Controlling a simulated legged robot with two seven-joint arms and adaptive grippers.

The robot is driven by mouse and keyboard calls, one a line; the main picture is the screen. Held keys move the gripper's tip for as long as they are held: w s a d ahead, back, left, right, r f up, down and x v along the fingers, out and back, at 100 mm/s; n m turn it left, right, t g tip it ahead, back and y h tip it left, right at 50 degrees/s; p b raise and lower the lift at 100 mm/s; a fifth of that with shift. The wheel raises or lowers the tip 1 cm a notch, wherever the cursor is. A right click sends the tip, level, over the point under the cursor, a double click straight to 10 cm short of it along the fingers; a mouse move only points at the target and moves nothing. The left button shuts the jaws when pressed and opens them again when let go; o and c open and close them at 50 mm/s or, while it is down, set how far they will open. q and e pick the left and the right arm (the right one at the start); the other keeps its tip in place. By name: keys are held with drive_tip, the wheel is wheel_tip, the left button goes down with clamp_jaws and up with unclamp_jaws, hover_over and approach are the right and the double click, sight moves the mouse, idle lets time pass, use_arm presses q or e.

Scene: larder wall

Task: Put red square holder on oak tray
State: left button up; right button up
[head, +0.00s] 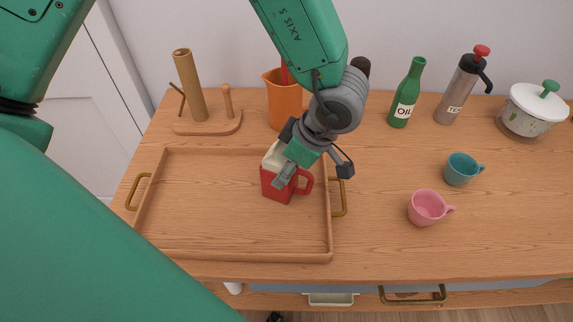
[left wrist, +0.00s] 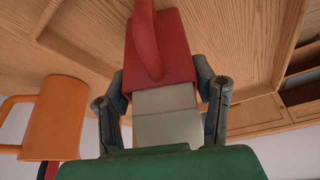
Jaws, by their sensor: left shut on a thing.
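The red square holder (head: 277,188) has a cream upper part and a red loop handle pointing right in the head view. It is over the right part of the oak tray (head: 230,254), inside the rim. Whether its base touches the tray floor is unclear. My left gripper (head: 282,160) is shut on the holder's cream upper part, reaching from above. In the left wrist view the fingers flank the cream part, and the red body (left wrist: 176,50) shows beyond them. My right gripper is not in view.
An orange jug (head: 284,103) stands behind the tray, close to my left gripper. A wooden stand (head: 208,126) is at the back left. A pink cup (head: 426,208), teal cup (head: 460,169), green oil bottle (head: 406,95), flask (head: 458,90) and white pot (head: 533,110) stand right. The tray's left is empty.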

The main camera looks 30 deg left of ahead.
use_arm(q)
drive_tip(key=shift+d, duration=0.2)
drive_tip(key=o, duration=0.9)
drive_tip(key=shift+s+a+f, duration=0.1)
drive_tip(key=shift+a, duration=0.05)
drive_tip(key=shift+o, duration=1.3)
drive_tip(key=shift+a, duration=0.25)
drive_tip(key=shift+a+f, duration=0.1)
drive_tip(key=shift+a, duration=0.35)
drive_tip(key=v, duration=1.1)
drive_tip(key=shift+d+p, duration=0.3)
drive_tip(key=shift+d, duration=0.05)
drive_tip(key=shift+r, duration=0.65)
drive_tip(key=shift+d, duration=0.4)
